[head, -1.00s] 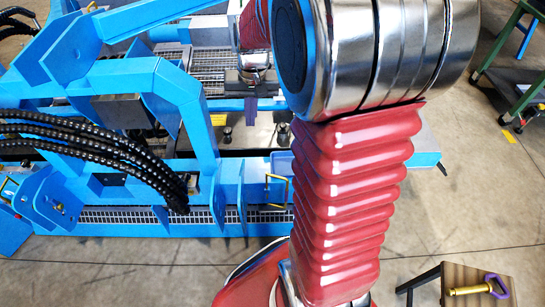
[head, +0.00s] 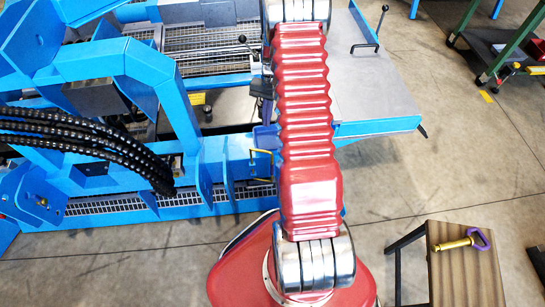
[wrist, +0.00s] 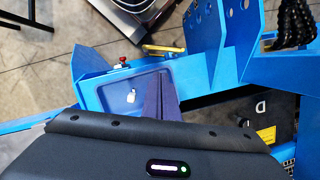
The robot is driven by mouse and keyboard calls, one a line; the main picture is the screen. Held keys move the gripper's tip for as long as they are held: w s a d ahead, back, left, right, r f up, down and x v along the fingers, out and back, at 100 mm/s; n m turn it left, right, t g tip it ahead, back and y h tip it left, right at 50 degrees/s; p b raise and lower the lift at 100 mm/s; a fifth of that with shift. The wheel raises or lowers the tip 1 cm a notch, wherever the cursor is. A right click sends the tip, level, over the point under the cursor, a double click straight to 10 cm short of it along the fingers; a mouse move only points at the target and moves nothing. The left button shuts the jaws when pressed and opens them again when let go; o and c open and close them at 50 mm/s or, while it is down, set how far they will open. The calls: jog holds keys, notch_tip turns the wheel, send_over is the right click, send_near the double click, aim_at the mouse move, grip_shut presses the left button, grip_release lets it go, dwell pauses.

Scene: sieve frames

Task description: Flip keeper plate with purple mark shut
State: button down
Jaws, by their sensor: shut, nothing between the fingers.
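My gripper's dark housing fills the bottom of the wrist view. Its narrow dark purple-blue fingers (wrist: 161,98) are together and empty, over the right side of a shallow blue tray (wrist: 108,97) on the blue frame. In the head view my red arm crosses the frame and hides much of the gripper and what lies beneath it. I cannot make out a keeper plate with a purple mark in either view, nor whether one is open or shut.
A yellow handle (head: 261,165) stands on the blue frame (head: 225,160); it also shows in the wrist view (wrist: 163,49). Black hoses (head: 90,140) lie at left. A yellow pin with purple grip (head: 462,243) rests on a wooden stand (head: 480,275).

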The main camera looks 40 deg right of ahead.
jog(key=shift+m+g+y, duration=0.3)
jog(key=shift+m+y, duration=0.3)
jog(key=shift+m, duration=0.3)
jog(key=s+d+f, duration=0.1)
jog(key=f, duration=0.2)
jog(key=s+d+f, duration=0.1)
jog(key=f, duration=0.2)
jog(key=s+d+f, duration=0.1)
jog(key=f, duration=0.3)
jog(key=shift+s, duration=0.1)
jog(key=x, duration=1)
